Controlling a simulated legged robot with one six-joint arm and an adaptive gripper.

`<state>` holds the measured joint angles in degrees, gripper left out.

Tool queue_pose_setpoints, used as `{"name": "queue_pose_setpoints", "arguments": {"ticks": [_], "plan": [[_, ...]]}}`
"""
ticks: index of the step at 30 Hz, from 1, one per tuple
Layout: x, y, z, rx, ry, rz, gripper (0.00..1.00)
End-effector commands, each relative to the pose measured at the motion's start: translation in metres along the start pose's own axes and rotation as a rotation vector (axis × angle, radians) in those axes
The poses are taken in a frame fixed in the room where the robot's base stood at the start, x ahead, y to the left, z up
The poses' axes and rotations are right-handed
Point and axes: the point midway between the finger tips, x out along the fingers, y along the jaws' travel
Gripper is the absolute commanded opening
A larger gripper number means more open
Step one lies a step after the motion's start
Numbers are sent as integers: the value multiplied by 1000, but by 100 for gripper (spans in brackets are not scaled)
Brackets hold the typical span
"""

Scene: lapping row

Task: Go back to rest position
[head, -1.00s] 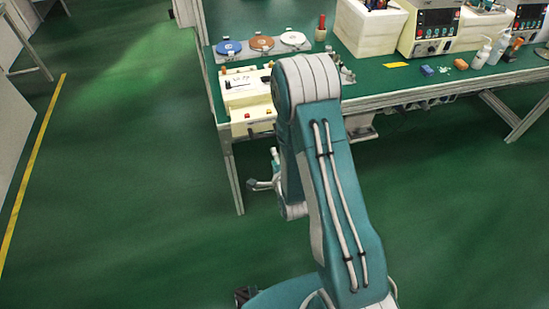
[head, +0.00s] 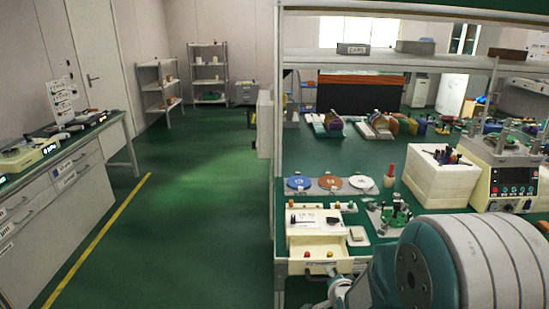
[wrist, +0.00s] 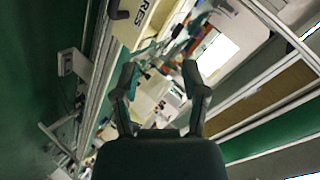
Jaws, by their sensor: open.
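My gripper (wrist: 160,85) shows in the wrist view with its two dark fingers spread apart. Nothing is between them. In the head view my arm fills the lower right corner, in front of the workbench, and the gripper itself cannot be made out there. The wrist view is tilted on its side and shows a cream box with dark lettering (wrist: 150,30) near the fingers, and bench rails to the left.
A green bench (head: 335,160) holds three discs in a row (head: 330,183), a cream machine with a drawer (head: 322,240), a white box (head: 440,178) and a control unit (head: 508,180). A drawer cabinet (head: 65,185) stands left. The green aisle (head: 190,215) between is clear.

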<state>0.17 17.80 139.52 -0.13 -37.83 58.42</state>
Motion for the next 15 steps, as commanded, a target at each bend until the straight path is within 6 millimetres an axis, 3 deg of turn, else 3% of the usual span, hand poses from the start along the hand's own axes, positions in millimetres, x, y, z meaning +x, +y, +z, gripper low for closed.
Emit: {"name": "queue_pose_setpoints", "arguments": {"ticks": [6,15], "plan": [[-50,-28,-17,-213,-66,85,57],[-136,-44,-27,-508,-198,190,57]]}}
